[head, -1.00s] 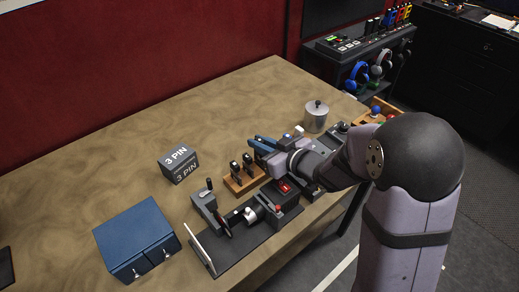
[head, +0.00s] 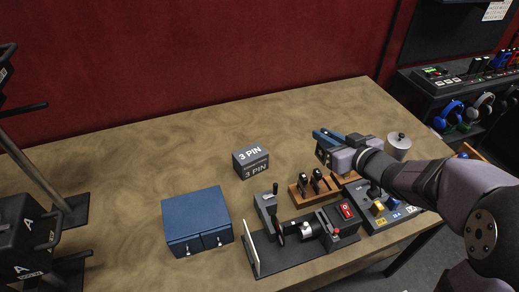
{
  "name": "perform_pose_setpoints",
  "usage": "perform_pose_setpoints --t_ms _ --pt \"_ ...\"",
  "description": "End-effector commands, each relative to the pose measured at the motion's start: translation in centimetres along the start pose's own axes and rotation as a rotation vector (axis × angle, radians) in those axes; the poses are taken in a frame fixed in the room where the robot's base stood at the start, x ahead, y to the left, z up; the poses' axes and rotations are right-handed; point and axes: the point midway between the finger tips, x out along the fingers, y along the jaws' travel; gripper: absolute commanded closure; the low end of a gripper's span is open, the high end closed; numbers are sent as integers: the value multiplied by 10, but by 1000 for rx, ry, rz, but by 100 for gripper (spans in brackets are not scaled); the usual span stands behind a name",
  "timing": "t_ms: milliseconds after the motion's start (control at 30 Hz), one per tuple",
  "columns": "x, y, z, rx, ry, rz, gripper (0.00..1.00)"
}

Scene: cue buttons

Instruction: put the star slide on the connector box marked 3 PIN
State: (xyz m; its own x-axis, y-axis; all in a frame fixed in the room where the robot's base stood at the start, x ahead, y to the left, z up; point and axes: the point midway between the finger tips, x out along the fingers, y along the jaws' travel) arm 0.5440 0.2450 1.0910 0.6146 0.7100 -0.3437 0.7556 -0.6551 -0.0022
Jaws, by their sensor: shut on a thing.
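The connector box marked 3 PIN (head: 251,162) is a dark grey block with white lettering on its top and front. It stands upright on the table, left of centre, and its visible top is bare. My gripper (head: 325,144), with blue fingers, is to the right of the box, behind and apparently above a wooden rack. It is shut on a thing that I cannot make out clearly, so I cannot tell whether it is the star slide. No star mark is legible in the head view.
The wooden rack (head: 299,199) holds dark upright pieces. A blue two-door box (head: 196,218), a dark device with a red switch (head: 346,211) and a button panel (head: 384,213) stand in front. A metal canister (head: 398,145) is at right. The table between gripper and connector box looks clear.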

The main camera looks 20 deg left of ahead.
Motion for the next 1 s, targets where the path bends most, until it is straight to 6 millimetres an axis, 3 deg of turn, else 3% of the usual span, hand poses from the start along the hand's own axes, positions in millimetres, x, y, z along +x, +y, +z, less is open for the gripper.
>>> perform_pose_setpoints --t_ms 300,600,867,1000 --pt "66 -76 -64 -62 -1 -171 100" --pt "107 -142 -99 -104 0 -279 100" --pt "115 -158 -104 -112 1 -301 100" --pt "118 -158 -94 -110 -2 -301 100"
